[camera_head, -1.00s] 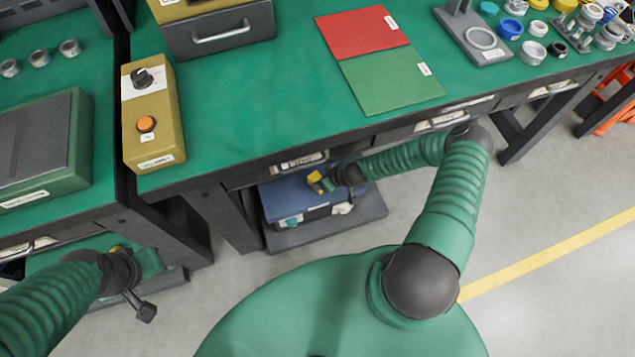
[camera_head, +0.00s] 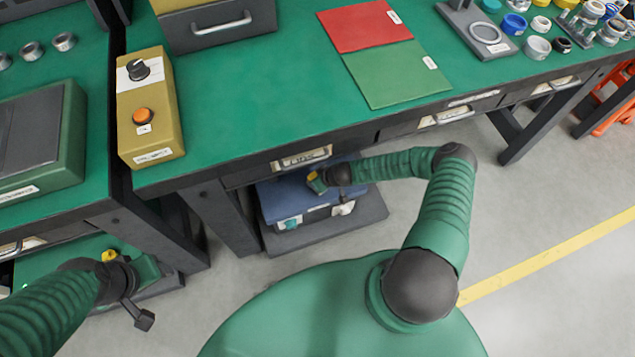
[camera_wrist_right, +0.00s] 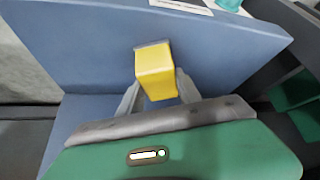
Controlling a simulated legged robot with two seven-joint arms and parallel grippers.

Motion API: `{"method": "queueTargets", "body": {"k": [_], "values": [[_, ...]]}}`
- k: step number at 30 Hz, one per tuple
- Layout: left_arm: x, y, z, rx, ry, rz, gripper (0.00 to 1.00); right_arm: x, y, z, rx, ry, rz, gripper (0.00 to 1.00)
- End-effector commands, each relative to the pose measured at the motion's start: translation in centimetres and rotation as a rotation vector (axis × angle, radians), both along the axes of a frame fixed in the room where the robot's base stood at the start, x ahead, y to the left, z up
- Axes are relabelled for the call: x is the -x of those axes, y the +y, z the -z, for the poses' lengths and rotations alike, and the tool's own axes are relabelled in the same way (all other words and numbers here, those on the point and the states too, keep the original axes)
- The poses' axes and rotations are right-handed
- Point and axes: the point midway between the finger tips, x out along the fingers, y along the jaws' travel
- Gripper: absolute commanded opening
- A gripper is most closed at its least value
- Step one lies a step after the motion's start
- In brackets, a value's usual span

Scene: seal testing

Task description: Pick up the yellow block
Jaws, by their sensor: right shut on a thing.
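The yellow block (camera_wrist_right: 156,72) sits between the two grey fingers of my right gripper (camera_wrist_right: 158,96) in the right wrist view. The gripper is shut on it from both sides. Behind the block is a blue surface, with a dark patch at the block's upper edge. I cannot tell whether the block touches that surface. In the head view the block (camera_head: 313,177) is a small yellow spot at the tip of my right gripper (camera_head: 316,183), over a blue box (camera_head: 290,206) below the bench. My left gripper (camera_head: 143,318) is at the lower left, away from the block; its fingers are unclear.
The green bench (camera_head: 250,95) overhangs the blue box, its front edge close above my right forearm. The box stands on a dark base (camera_head: 368,212). A yellow control box (camera_head: 150,110) and red and green mats (camera_head: 398,72) lie on the bench.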

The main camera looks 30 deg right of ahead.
Motion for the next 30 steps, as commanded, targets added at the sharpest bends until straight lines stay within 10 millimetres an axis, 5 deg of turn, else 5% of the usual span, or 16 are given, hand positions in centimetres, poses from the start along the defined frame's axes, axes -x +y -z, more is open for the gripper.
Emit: {"method": "queueTargets", "body": {"k": [6,16,21,30], "values": [[0.0,0.0,0.0,0.000,0.000,0.000,0.58,0.0,-0.1,0.0,-0.002,-0.001,0.000,0.00],[0.0,0.0,-0.2,0.000,0.000,0.000,0.58,0.0,-0.1,-0.3,0.000,-0.001,-0.001,0.00],[0.0,0.0,-1.4,0.000,0.000,0.000,0.58,0.0,-0.1,-2.1,0.002,0.000,-0.004,0.00],[0.0,0.0,-3.4,0.000,0.000,0.000,0.58,8.0,-1.3,-1.9,-0.004,0.004,0.003,0.00]]}}
